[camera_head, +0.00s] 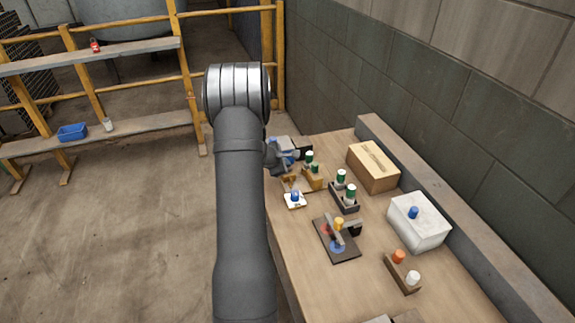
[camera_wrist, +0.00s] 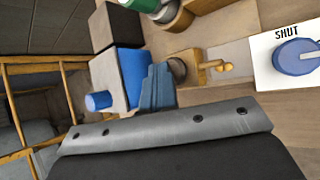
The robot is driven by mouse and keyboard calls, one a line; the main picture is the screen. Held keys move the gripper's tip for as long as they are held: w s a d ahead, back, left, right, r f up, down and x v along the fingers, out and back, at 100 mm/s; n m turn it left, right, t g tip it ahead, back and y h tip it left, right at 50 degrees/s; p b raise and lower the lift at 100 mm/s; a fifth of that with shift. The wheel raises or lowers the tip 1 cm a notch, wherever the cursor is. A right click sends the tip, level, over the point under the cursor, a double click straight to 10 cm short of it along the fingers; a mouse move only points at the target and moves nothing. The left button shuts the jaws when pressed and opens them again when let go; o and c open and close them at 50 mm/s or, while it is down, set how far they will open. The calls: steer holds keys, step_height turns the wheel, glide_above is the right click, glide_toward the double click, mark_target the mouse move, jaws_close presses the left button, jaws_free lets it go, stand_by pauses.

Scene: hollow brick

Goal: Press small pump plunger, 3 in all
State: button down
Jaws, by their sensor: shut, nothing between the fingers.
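In the wrist view, a small tan fitting with a short spout (camera_wrist: 205,67) has a dark round cap (camera_wrist: 177,68) at its left end. It looks like the small pump and its plunger, but I cannot tell for sure. My gripper (camera_wrist: 158,72) is shut and empty, its blue-grey fingers together just beside that cap. I cannot tell whether they touch it. In the head view my gripper (camera_head: 284,157) is at the far left end of the bench, partly hidden by my arm.
A white plate marked SHUT (camera_wrist: 265,68) with a blue knob (camera_wrist: 296,57) lies right of the fitting. A blue-and-white block (camera_wrist: 122,76) with a blue cylinder (camera_wrist: 98,101) stands left. Green-topped bottles (camera_head: 350,191), a cardboard box (camera_head: 373,166) and a white box (camera_head: 418,229) crowd the bench (camera_head: 297,245).

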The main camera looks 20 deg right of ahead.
stand_by(0.4)
steer(key=shift+r, duration=1.4)
steer(key=shift+r, duration=2.5)
step_height(320, 180, up, 4)
steer(key=shift+f, duration=0.1)
stand_by(0.3)
steer(key=shift+f, duration=0.15)
steer(key=shift+f, duration=4.25)
